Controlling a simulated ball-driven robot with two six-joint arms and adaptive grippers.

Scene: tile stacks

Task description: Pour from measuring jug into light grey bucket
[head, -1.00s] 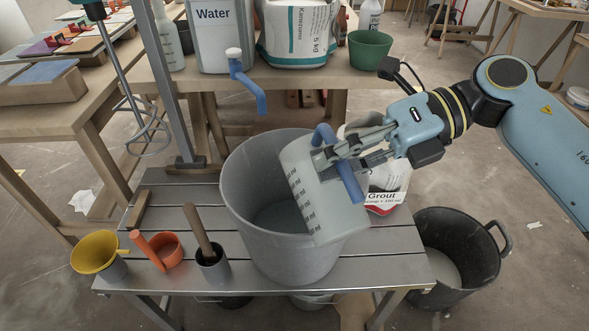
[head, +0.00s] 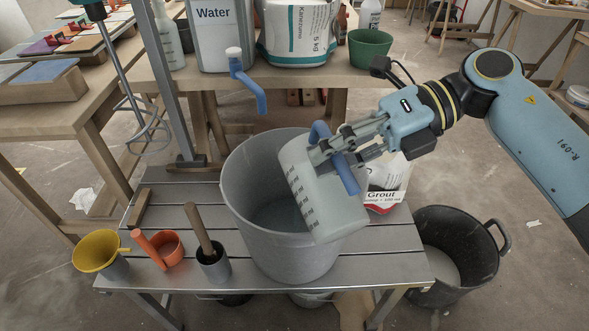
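The measuring jug (head: 318,195) is a translucent whitish jug with dark scale marks and a blue handle. It is tilted strongly over the right side of the light grey bucket (head: 262,240), its mouth side toward the bucket's inside. The bucket stands upright on the slatted metal table. Some greyish content shows at its bottom; no stream is visible. My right gripper (head: 333,152) is shut on the jug's blue handle, above the bucket's right rim. My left gripper is not in view.
On the metal table (head: 180,215) stand a yellow funnel (head: 92,250), an orange cup (head: 166,248) and a grey cup with a wooden handle (head: 213,262). A Grout bag (head: 385,195) is behind the jug. A black bucket (head: 455,245) stands on the floor at right. A mixer (head: 110,60) hangs upper left.

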